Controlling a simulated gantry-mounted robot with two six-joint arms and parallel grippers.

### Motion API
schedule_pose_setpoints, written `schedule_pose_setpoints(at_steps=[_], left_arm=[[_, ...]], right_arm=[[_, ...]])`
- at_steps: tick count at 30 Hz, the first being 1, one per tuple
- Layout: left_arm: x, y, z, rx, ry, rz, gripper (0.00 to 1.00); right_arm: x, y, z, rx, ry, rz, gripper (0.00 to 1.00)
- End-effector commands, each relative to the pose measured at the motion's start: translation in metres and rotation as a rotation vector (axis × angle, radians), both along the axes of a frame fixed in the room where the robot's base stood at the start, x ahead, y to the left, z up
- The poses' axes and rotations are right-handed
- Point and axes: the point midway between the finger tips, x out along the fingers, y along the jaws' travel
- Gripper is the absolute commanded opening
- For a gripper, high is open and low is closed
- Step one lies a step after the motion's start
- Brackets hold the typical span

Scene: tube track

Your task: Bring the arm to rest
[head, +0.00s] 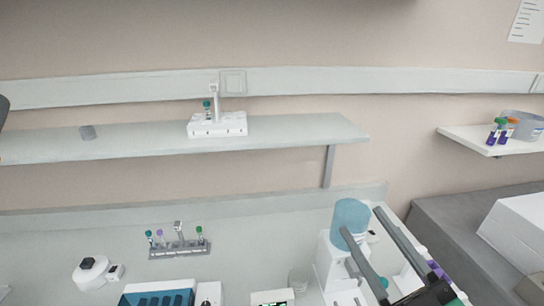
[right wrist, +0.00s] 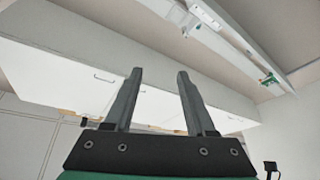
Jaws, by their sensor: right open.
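My right gripper (head: 362,223) is at the lower right of the head view, its two grey fingers pointing up and left. In the right wrist view the same gripper (right wrist: 160,72) has its fingers well apart with nothing between them. In the head view it overlaps a white device with a blue container (head: 351,216); I cannot tell how close it is. My left gripper is not in view.
A tube rack (head: 180,249) with several capped tubes stands on the bench. A white holder (head: 217,126) with one green-capped tube is on the long shelf (head: 290,133). More tubes (head: 497,134) are on the right shelf. The bench between rack and blue container is mostly clear.

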Motion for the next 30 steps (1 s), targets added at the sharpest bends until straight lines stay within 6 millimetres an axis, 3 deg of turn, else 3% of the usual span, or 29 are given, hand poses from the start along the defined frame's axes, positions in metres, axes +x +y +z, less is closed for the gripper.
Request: schedule_pose_setpoints(at_steps=[1, 6, 8, 9, 11, 12, 13, 20, 24, 27, 30], left_arm=[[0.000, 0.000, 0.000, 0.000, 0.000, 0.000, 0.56], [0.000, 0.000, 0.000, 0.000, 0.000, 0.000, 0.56], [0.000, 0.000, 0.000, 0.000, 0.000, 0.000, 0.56], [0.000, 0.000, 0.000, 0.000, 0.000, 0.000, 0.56], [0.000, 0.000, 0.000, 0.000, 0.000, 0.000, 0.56], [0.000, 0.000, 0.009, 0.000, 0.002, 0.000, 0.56], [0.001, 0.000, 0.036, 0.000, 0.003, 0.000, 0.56], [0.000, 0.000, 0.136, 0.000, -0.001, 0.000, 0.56], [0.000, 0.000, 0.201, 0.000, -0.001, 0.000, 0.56], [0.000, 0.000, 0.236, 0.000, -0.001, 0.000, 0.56], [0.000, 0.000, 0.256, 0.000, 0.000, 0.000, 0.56]], right_arm=[[-0.008, 0.011, 0.041, 0.018, -0.082, 0.009, 0.56], [-0.050, 0.021, 0.152, 0.165, -0.307, 0.014, 0.56], [-0.070, 0.013, 0.185, 0.250, -0.380, 0.010, 0.56], [-0.082, -0.002, 0.199, 0.332, -0.415, -0.006, 0.56], [-0.083, -0.019, 0.197, 0.464, -0.404, 0.000, 0.56], [-0.082, -0.019, 0.206, 0.537, -0.384, 0.050, 0.56], [-0.082, -0.019, 0.234, 0.527, -0.386, 0.046, 0.56], [-0.081, -0.019, 0.332, 0.522, -0.383, 0.043, 0.56], [-0.081, -0.019, 0.397, 0.521, -0.382, 0.043, 0.56], [-0.081, -0.019, 0.431, 0.521, -0.381, 0.043, 0.56], [-0.080, -0.019, 0.451, 0.521, -0.381, 0.043, 0.56]])
